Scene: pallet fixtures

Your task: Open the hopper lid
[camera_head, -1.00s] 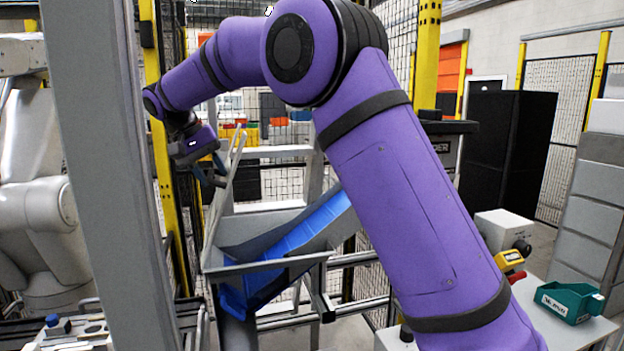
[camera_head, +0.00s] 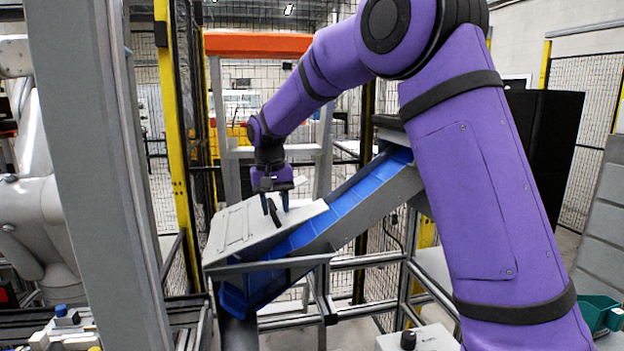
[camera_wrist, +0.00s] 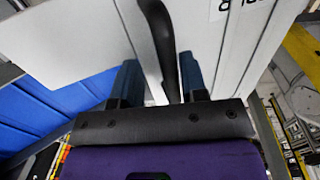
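The hopper lid (camera_head: 240,228), a pale grey plate, lies slanted over the hopper (camera_head: 270,268). It also fills much of the wrist view (camera_wrist: 85,38). A dark curved handle (camera_head: 273,213) stands up from the lid. My gripper (camera_head: 275,204) is at the handle, fingers pointing down. In the wrist view my gripper's two fingers (camera_wrist: 159,68) are apart, one on each side of the handle (camera_wrist: 162,35). The handle is close to the right finger, with a gap on the left. I cannot tell whether the lid's lower edge rests on the hopper rim.
A blue-lined chute (camera_head: 345,205) rises from the hopper to the right. A grey post (camera_head: 95,150) stands in the left foreground, with a white robot arm (camera_head: 40,190) behind it. Yellow posts (camera_head: 172,120) and mesh fencing stand behind. A green bin (camera_head: 600,313) is at lower right.

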